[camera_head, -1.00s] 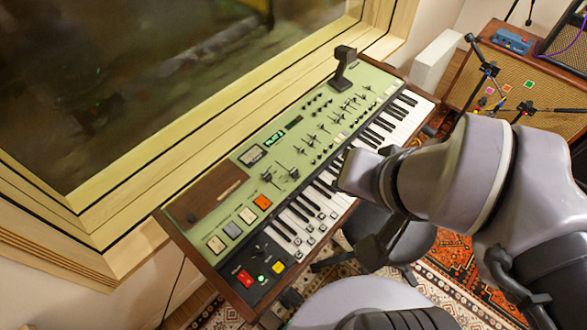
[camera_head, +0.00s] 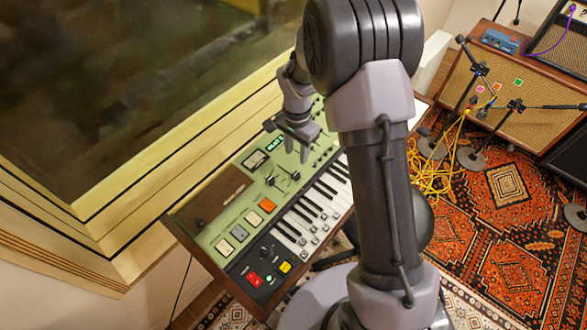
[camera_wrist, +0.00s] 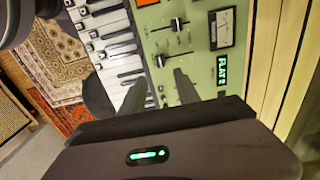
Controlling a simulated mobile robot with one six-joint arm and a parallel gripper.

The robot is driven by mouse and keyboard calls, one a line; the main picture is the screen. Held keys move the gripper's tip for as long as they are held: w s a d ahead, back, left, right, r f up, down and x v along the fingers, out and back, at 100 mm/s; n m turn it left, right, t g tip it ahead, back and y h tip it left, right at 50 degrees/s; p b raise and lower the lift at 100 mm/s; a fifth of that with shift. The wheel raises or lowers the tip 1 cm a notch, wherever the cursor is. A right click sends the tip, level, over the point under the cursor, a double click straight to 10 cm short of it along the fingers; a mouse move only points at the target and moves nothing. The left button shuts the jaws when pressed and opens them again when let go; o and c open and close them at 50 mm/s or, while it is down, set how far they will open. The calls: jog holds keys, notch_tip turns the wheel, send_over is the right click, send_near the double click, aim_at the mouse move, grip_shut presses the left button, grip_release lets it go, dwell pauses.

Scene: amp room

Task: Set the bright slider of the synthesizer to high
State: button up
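The green synthesizer (camera_head: 233,207) stands under the window, with black and white keys along its right side. In the wrist view its panel (camera_wrist: 205,58) shows two sliders with black caps: one slider (camera_wrist: 176,25) near the meter and another slider (camera_wrist: 159,61) closer to the fingers. I cannot read which is the bright slider. The two caps also show in the head view (camera_head: 282,179). My gripper (camera_head: 290,140) hangs above the panel, just beyond these sliders. In the wrist view my gripper (camera_wrist: 158,79) is open, its two fingers apart with nothing between them.
A lit green display (camera_wrist: 222,72) and a meter (camera_wrist: 222,28) sit beside the sliders. Coloured buttons (camera_head: 254,279) are at the near end. A wooden window frame (camera_head: 150,195) borders the synthesizer. Amplifiers (camera_head: 520,85), stands and yellow cables (camera_head: 430,178) are at right.

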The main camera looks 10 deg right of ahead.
aim_at(296, 174)
notch_tip(296, 174, down, 11)
jog(key=b, duration=0.2)
jog(key=shift+r+b, duration=0.15)
jog(key=shift+b, duration=0.15)
grip_shut()
dwell(1.0)
